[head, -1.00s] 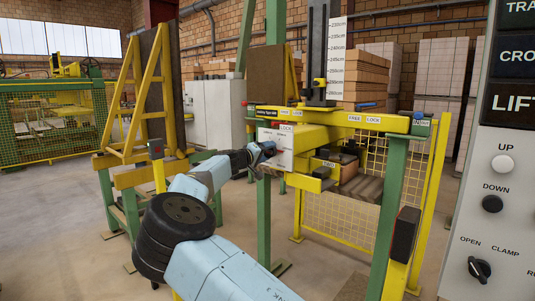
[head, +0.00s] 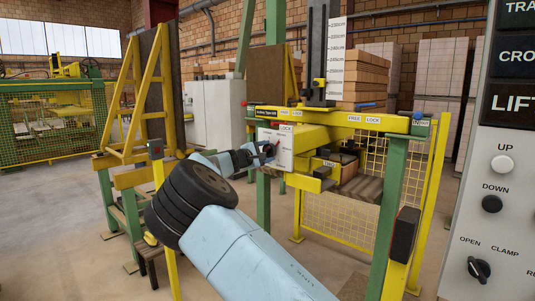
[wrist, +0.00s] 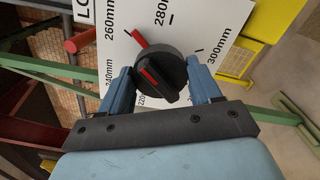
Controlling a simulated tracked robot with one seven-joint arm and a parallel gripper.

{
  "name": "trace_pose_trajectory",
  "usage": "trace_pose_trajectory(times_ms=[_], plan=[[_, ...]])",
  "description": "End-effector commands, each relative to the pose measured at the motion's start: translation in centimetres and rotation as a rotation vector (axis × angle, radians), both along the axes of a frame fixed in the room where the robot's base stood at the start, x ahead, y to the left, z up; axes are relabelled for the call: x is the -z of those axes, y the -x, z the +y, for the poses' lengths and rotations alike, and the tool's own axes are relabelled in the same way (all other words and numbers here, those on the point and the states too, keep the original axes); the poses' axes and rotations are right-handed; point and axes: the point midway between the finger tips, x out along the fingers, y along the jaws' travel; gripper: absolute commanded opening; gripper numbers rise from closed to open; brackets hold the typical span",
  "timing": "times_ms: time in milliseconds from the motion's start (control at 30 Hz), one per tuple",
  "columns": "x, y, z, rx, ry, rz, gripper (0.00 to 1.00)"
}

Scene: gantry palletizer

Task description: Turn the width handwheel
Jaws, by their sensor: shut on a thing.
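The width handwheel (wrist: 160,78) is a round black knob with a raised bar and a red line on it, in front of a white dial plate (wrist: 215,42) with millimetre marks. The plate also shows in the head view (head: 284,152), below the yellow beam. My gripper (wrist: 160,68) has one blue finger on each side of the knob and is shut on it. A red pointer (wrist: 138,39) sticks out past the knob at upper left, near the 260mm mark. In the head view my gripper (head: 268,150) is at the plate, and the knob is mostly hidden by it.
A yellow beam (head: 350,119) with LOCK and FREE labels runs above the plate, on green posts (head: 391,190). A yellow mesh fence (head: 345,220) stands behind. A control panel (head: 510,180) fills the right edge. Open floor lies at left.

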Motion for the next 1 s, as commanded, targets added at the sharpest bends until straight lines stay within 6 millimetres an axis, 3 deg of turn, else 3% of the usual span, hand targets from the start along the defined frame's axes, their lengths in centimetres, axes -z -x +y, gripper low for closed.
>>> trace_pose_trajectory(times_ms=[1000], plan=[[0.66, 0.13, 0.21, -0.005, 0.741, 0.586, 0.33]])
